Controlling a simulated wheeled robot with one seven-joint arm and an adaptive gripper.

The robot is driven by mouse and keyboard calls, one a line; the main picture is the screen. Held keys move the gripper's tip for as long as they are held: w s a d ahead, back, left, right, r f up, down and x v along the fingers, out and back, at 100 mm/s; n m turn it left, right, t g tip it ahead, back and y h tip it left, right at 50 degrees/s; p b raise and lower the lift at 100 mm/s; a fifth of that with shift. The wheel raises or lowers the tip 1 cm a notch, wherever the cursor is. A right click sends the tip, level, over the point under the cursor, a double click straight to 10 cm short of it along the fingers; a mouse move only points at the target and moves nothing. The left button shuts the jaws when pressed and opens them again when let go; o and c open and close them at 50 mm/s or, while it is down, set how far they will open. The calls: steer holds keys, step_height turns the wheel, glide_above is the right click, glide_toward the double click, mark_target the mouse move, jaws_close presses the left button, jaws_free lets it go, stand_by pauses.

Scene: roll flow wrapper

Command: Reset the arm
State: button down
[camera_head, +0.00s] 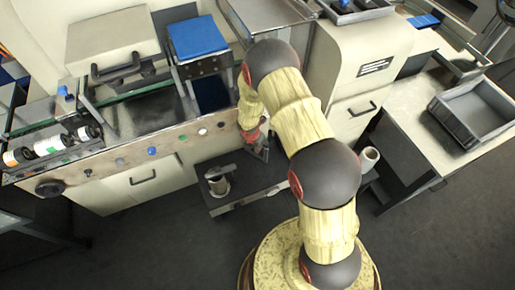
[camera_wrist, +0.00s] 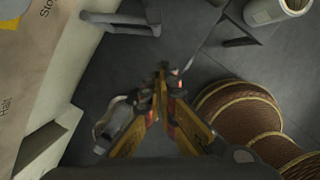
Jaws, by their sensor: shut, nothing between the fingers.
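My arm reaches up and forward from its base in the head view and bends down at the machine's front. My gripper (camera_head: 257,152) hangs beside the machine's front panel, above a low dark shelf (camera_head: 245,197). In the wrist view the gripper (camera_wrist: 163,75) points down, its yellow fingers meeting at the tips with nothing between them. A pale roll (camera_head: 219,185) stands on the low shelf, left of the gripper. A pale cylindrical thing (camera_wrist: 115,125) shows partly behind the left finger in the wrist view.
A table (camera_head: 420,120) with a grey tray (camera_head: 475,110) stands right. A white cylinder (camera_head: 369,158) stands right of my arm. Dark floor (camera_head: 150,245) lies open in front.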

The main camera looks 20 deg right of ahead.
stand_by(0.3)
steer(key=s+d+r+m+g+h, duration=0.1)
steer(key=s+r+m+g, duration=0.15)
steer(key=s+m, duration=0.25)
steer(key=s+d+r+m+g, duration=0.1)
steer(key=s+r+m, duration=0.2)
steer(key=s+m, duration=0.25)
steer(key=s+a+r+m+t+y, duration=0.1)
steer(key=s+a+r+m+t, duration=0.1)
steer(key=r, duration=1.2)
steer(key=s+a+r+m+t+y, duration=0.1)
steer(key=s+a+r+m+t, duration=0.2)
steer(key=s+r+m, duration=0.4)
steer(key=s+a+r+m+t+y, duration=0.1)
steer(key=s+r+m, duration=0.4)
steer(key=r, duration=1.8)
steer(key=s+a+t, duration=0.1)
steer(key=s+a, duration=0.1)
steer(key=s, duration=0.1)
steer(key=shift+a+r, duration=0.2)
steer(key=shift+a, duration=0.2)
steer(key=shift+s+m+t, duration=0.1)
steer(key=shift+m+t, duration=0.15)
